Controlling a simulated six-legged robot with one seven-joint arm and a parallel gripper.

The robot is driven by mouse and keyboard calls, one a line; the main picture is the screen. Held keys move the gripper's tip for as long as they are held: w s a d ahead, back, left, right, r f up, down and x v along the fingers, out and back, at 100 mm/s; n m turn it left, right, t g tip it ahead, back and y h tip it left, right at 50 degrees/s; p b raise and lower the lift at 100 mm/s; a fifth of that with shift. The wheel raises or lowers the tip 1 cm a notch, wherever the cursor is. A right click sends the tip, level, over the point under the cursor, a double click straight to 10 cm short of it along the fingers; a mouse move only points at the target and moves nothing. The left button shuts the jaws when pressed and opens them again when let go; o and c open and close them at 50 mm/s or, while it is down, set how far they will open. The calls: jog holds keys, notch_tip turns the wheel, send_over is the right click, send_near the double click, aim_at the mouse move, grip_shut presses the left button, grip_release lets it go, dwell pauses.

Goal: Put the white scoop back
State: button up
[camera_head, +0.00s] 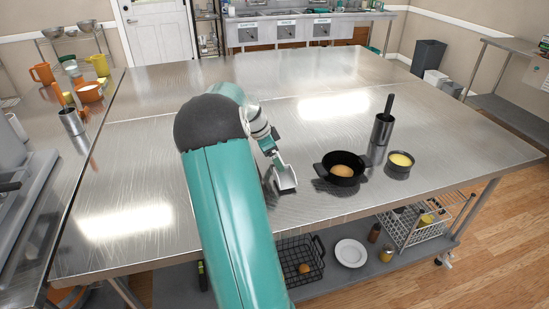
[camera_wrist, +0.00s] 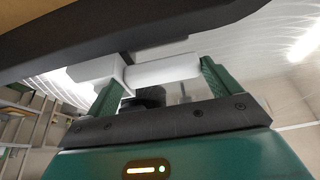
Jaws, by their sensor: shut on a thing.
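In the head view, the pale scoop (camera_head: 285,179) shows just below the gripper, close over the tabletop. I cannot tell whether it touches the table.
On the steel table (camera_head: 350,235), a black pan (camera_head: 323,170) holding something brown, a steel cylinder (camera_head: 381,133) with a dark handle, and a bowl (camera_head: 398,171) of yellow contents stand right. The left table holds an orange mug (camera_head: 42,73) and a white-filled bowl (camera_head: 89,92). The table's far half is clear.

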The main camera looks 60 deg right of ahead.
jog(key=shift+f, duration=0.45)
jog(key=shift+f, duration=0.15)
jog(key=o, duration=1)
